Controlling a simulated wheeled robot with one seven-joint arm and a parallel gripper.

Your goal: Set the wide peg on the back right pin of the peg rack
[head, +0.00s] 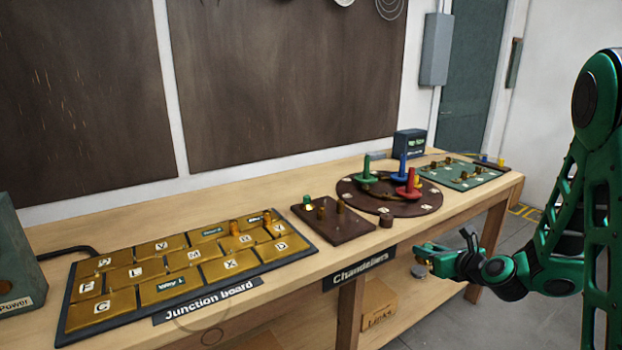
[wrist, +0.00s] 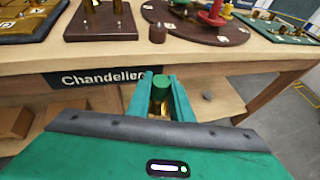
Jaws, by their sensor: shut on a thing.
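My gripper (head: 428,258) is off the front edge of the bench, below the top. In the wrist view its two green fingers (wrist: 160,92) are shut on a peg (wrist: 160,84) with a green top and brass below, which I take as the wide peg. The fingers hide its sides. The brown board (head: 352,231) with upright brass pins looks like the peg rack; it lies on the bench, left of and beyond my gripper.
A small brown cylinder (head: 386,220) stands right of the rack. Behind it is a round brown turntable (head: 424,207) with green, blue and red pegs. A green board (head: 485,179) with pins lies at the far right. The junction board (head: 167,296) fills the left.

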